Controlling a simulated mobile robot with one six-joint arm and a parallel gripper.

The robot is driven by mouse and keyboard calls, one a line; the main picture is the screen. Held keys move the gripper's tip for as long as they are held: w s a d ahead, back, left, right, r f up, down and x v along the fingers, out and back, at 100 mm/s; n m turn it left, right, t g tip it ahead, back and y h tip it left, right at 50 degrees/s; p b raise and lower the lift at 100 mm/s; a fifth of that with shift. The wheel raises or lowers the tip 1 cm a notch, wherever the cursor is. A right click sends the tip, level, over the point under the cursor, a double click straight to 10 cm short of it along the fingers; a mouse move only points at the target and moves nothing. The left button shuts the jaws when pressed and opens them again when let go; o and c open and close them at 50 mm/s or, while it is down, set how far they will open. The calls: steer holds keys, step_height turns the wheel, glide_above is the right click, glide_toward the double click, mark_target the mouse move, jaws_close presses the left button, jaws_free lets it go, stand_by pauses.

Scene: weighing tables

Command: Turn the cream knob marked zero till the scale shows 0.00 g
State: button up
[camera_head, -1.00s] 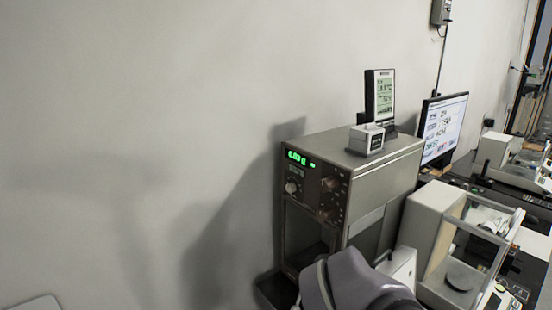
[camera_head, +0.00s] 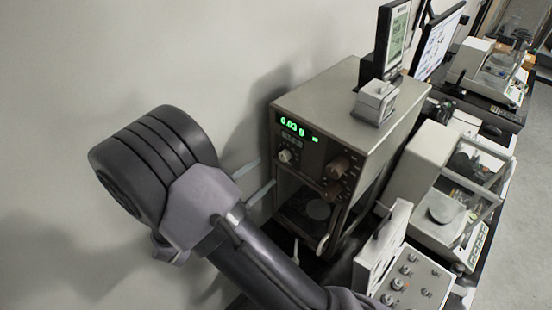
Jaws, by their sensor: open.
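The scale (camera_head: 330,100) is a tall grey-metal cabinet with a dark front panel. Its green display (camera_head: 294,126) is lit and seems to read 0.03 g, though the digits are small. The cream knob (camera_head: 285,155) sits below the display at the panel's left; its marking is too small to read. My gripper (camera_head: 267,171) is open and empty, its two pale fingers pointing right towards the panel. The fingertips appear just left of and below the cream knob; I see no contact, and the exact depth gap is hard to tell.
Brown knobs (camera_head: 338,167) sit on the panel's right. Below is an open weighing chamber with a round pan (camera_head: 318,209). A small block (camera_head: 374,102) and an upright display (camera_head: 392,38) stand on top. A box with several knobs (camera_head: 412,281) is at lower right. The wall is close at left.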

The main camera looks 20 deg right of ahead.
mark_target(282, 158)
steer(key=x, duration=0.7)
steer(key=shift+c, duration=0.2)
jaws_close()
